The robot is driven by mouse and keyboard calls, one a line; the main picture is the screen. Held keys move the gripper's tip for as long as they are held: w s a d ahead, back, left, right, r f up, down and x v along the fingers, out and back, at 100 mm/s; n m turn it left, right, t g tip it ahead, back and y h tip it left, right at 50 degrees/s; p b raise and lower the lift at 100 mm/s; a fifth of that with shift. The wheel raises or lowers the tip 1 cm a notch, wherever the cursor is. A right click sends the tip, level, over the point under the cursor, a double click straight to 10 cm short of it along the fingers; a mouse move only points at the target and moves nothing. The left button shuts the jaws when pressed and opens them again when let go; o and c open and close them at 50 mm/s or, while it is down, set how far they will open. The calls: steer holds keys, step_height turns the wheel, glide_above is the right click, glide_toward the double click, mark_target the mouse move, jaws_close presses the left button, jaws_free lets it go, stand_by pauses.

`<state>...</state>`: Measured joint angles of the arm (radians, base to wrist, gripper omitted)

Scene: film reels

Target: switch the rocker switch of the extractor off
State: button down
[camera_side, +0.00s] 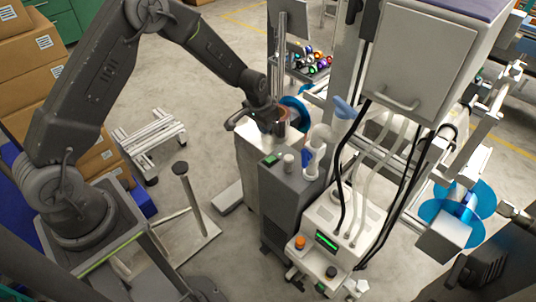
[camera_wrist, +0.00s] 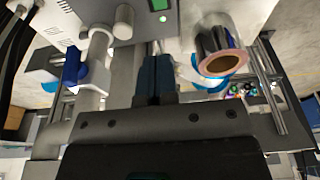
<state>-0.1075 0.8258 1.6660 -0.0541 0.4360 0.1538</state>
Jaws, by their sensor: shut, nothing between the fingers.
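The extractor (camera_side: 285,195) is a dark grey box with a pale upright stub on top, in the middle of the side view. A green patch (camera_side: 270,159), which looks like its rocker switch, lies on its top face. In the wrist view a green lit rocker (camera_wrist: 158,5) shows at the top edge, with a small green light (camera_wrist: 163,18) below it. Which way the rocker is tipped is too small to tell. My gripper (camera_wrist: 156,70) is shut and empty, apart from the rocker. In the side view it hangs above and behind the extractor, its fingertips hard to make out.
White piping (camera_side: 318,145) with a blue handle rises beside the extractor. A white machine with a green display (camera_side: 327,241) and hanging hoses stands to the right. In the wrist view a roll with a copper-coloured rim (camera_wrist: 222,64) is close to the right of my fingers.

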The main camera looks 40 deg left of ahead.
glide_toward(271, 158)
steer(key=x, duration=0.5)
steer(key=shift+s+f, duration=0.1)
steer(key=shift+s, duration=0.05)
steer(key=shift+s+f, duration=0.15)
steer(key=shift+f, duration=0.6)
steer(key=shift+s+f, duration=0.25)
steer(key=shift+f, duration=0.25)
steer(key=shift+w, duration=0.15)
steer(key=shift+w+r, duration=0.25)
steer(key=shift+w, duration=0.35)
steer(key=shift+r, duration=0.1)
